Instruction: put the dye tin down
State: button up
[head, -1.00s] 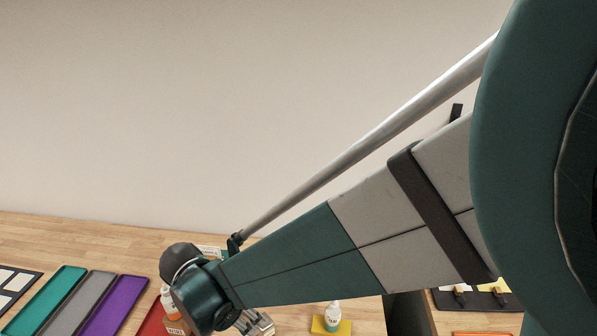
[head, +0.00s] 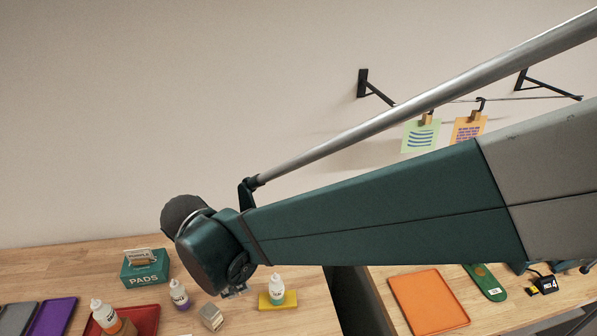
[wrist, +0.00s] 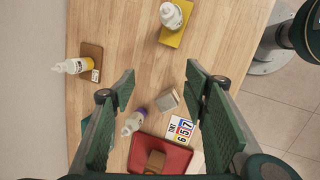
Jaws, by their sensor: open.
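My gripper (head: 234,292) is open, its two fingers wide apart in the wrist view (wrist: 160,76), with nothing between the tips. A small grey block-like thing (head: 211,316) stands on the wooden table; it may be the dye tin, but I cannot read a label. It also shows in the wrist view (wrist: 167,101), below and apart from the fingers. No other thing looks clearly like a tin.
A bottle stands on a yellow block (head: 291,300), and a purple-labelled bottle (head: 180,295) is near a green PADS box (head: 145,268). A red tray (head: 146,318) lies at the front. A gap parts this table from the right one, which holds an orange tray (head: 429,300).

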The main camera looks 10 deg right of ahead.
jog(key=s+d+r+m+t, duration=0.1)
jog(key=s+d+r+m, duration=0.1)
jog(key=d+m, duration=0.4)
jog(key=s+d+r+m+t+y, duration=0.1)
jog(key=s+d+r+m, duration=0.2)
jog(key=d+m, duration=0.4)
jog(key=s+d+r+m+t, duration=0.2)
jog(key=d+r+m, duration=0.2)
jog(key=d, duration=1.1)
jog(key=shift+s+d+r+m+y, duration=0.3)
jog(key=shift+s+r+m, duration=0.1)
jog(key=shift+m, duration=1.3)
jog(key=shift+f, duration=0.15)
jog(key=shift+f+b, duration=0.35)
jog(key=shift+b, duration=0.1)
